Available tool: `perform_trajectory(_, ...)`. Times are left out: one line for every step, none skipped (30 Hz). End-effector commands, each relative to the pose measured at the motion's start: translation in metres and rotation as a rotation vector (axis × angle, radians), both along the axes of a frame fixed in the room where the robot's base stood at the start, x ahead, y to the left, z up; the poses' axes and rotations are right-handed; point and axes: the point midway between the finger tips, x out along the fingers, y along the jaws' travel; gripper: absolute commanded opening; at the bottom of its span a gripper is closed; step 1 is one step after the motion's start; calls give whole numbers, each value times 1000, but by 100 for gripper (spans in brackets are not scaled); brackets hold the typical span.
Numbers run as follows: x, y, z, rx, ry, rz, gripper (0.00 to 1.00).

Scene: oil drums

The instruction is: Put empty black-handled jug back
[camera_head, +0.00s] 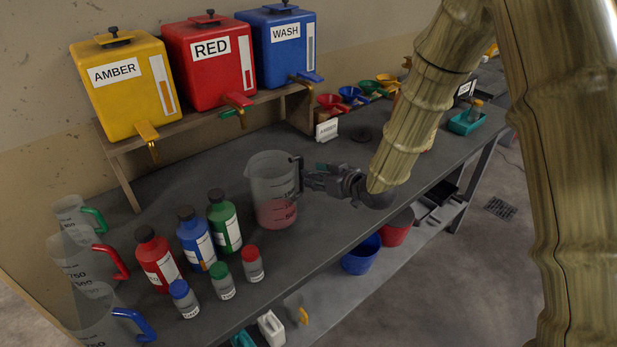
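The clear jug with the black handle (270,190) stands upright on the grey bench, right of the bottles. Pinkish-red liquid shows in its lower part, so it does not look empty. Its black handle (299,168) faces right, toward my gripper (308,180). My gripper reaches in from the right, level with the bench top, with its fingertips at the handle. The fingers overlap the handle in this view, and I cannot tell whether they are closed on it.
Red (156,260), blue (196,240) and green (224,222) bottles and several small capped bottles stand left of the jug. Jugs with green, red and blue handles line the left end. Amber, red and wash tanks (283,45) sit on a shelf behind. Coloured funnels (350,94) lie farther back.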

Motion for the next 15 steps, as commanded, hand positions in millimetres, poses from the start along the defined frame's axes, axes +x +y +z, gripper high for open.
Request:
perform_trajectory(-6, -5, 2, 0, -1, -1, 35)
perform_trajectory(-9, -7, 4, 1, -1, -1, 35)
perform_trajectory(-14, -11, 6, 1, -1, -1, 35)
perform_trajectory(-17, -13, 8, 1, -2, -2, 35)
perform_trajectory(-21, -15, 10, 1, -1, -1, 35)
perform_trajectory(-24, -18, 11, 0, 0, -1, 35)
perform_trajectory(-27, -20, 13, 1, -1, -1, 35)
perform_trajectory(-29, -22, 15, 1, -1, -2, 35)
perform_trajectory(-32, -24, 16, 0, 0, -1, 35)
perform_trajectory(-34, -25, 17, 0, 0, -1, 35)
perform_trajectory(-36, -26, 18, 0, 0, -1, 35)
perform_trajectory(-38, -28, 19, 0, 0, -1, 35)
perform_trajectory(-39, -28, 20, 0, 0, -1, 35)
perform_trajectory(-40, -29, 21, 0, 0, -1, 35)
perform_trajectory(-41, -30, 22, 0, 0, -1, 35)
